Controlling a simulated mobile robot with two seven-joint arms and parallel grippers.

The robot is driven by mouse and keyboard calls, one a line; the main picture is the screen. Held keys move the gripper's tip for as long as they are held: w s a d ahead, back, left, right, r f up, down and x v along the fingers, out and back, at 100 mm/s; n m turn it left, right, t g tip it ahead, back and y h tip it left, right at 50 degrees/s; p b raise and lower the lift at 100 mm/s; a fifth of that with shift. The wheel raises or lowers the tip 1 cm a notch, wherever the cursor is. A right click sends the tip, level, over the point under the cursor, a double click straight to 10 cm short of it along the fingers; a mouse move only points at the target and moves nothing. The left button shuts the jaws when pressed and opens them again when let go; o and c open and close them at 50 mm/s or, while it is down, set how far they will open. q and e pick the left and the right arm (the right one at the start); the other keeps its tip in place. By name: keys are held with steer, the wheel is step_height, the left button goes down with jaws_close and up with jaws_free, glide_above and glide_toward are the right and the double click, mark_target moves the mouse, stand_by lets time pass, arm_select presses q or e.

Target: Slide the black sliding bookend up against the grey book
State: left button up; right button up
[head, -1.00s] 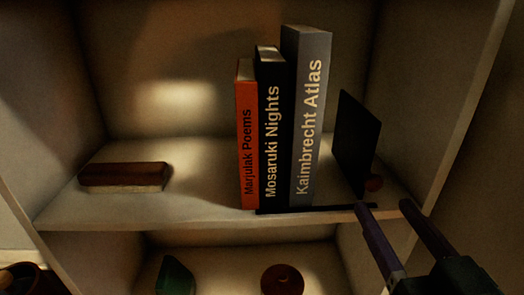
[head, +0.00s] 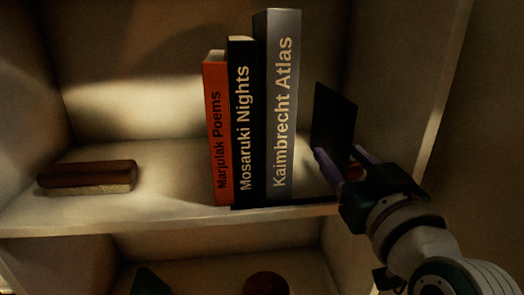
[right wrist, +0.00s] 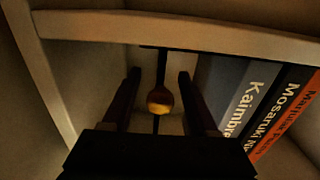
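The black sliding bookend (head: 333,115) stands upright on the shelf to the right of the grey book (head: 283,110), with a gap between them. Its thin base strip runs along the shelf's front edge below the books. My right gripper (head: 340,154) is open in front of the bookend. In the right wrist view the gripper (right wrist: 158,76) has one finger on each side of the bookend's plate, seen edge-on, and of its round knob (right wrist: 160,100). Both fingers look clear of it. The grey book (right wrist: 228,90) shows right of the fingers. My left gripper is not in view.
A black book (head: 241,115) and an orange book (head: 216,115) stand left of the grey one. A brown-topped object (head: 87,175) lies at the shelf's left. The shelf's right side wall (head: 405,80) is close to my right gripper. Objects sit on the shelf below.

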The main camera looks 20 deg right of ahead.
jaws_close()
stand_by(1.2)
